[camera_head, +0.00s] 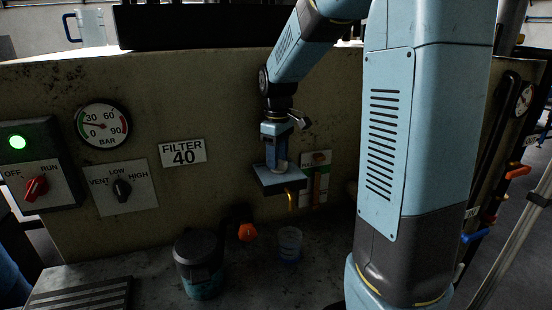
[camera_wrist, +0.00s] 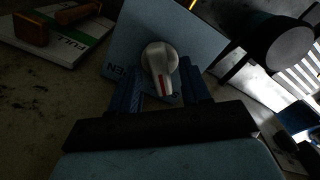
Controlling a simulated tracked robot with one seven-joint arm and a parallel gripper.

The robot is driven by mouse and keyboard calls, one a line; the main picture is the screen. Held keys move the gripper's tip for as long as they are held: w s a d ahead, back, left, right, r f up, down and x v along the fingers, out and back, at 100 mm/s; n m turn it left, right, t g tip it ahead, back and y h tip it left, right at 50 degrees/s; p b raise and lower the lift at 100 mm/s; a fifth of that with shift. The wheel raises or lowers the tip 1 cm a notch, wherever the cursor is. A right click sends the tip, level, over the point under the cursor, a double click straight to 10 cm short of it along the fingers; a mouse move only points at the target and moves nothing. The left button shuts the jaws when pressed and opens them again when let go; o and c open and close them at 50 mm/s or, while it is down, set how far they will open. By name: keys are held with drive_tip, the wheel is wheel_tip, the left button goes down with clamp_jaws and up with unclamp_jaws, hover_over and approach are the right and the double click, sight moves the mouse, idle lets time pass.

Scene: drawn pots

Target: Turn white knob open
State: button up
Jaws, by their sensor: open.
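The white knob (camera_wrist: 159,56) shows in the wrist view, round with a pointer that carries a red stripe. It sits on a blue-grey plate (camera_wrist: 127,38) with partly covered, upside-down lettering ending in "EN". My gripper (camera_wrist: 163,85) is open, its two dark blue fingers on either side of the knob's pointer end. I cannot tell whether they touch it. In the head view my gripper (camera_head: 276,155) points down over the plate (camera_head: 267,180), which juts from the wall. The knob is mostly hidden there.
A dark lidded pot (camera_head: 199,262), an orange knob (camera_head: 248,232) and a clear cup (camera_head: 290,243) are below the plate. On the wall at left are a pressure gauge (camera_head: 103,125) and switch panels (camera_head: 122,189).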

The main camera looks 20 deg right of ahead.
drive_tip(key=shift+f, duration=0.35)
drive_tip(key=shift+c, duration=0.2)
